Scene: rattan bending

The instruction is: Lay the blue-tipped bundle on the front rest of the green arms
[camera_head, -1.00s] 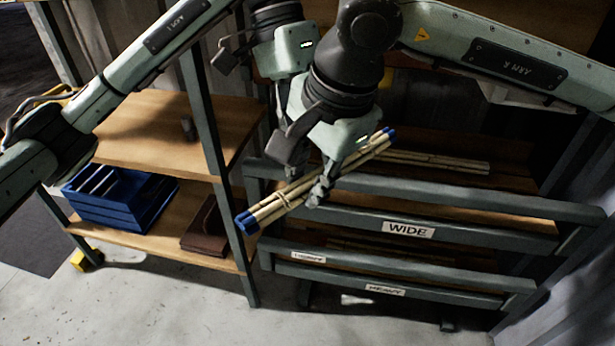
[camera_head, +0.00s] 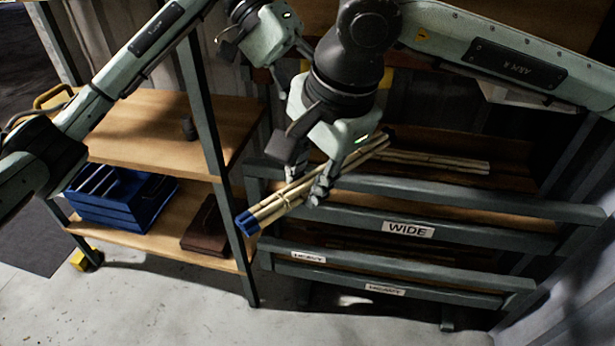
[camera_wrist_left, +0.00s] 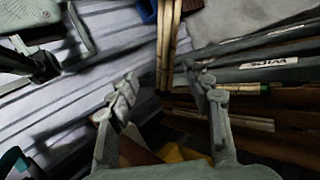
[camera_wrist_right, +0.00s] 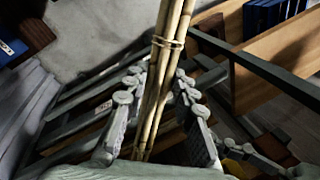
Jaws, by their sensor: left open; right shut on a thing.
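The blue-tipped bundle (camera_head: 268,209) is several pale canes tied together, with blue on its near-left end. My right gripper (camera_head: 318,184) is shut on it around its middle and holds it tilted in front of the rack's upper rail. The bundle also shows in the right wrist view (camera_wrist_right: 172,45), between the fingers, and in the left wrist view (camera_wrist_left: 169,45). My left gripper (camera_wrist_left: 167,88) is open and empty, behind the right one and apart from the bundle. The grey-green rack rail labelled WIDE (camera_head: 480,230) is below and right. I cannot tell which part is the front rest.
Other canes (camera_head: 440,161) lie on the rack behind the upper rail. A lower rail carries small white labels (camera_head: 385,290). A wooden shelf (camera_head: 150,130) stands at the left, with a blue crate (camera_head: 120,205) and a brown box (camera_head: 206,228) on its lower board.

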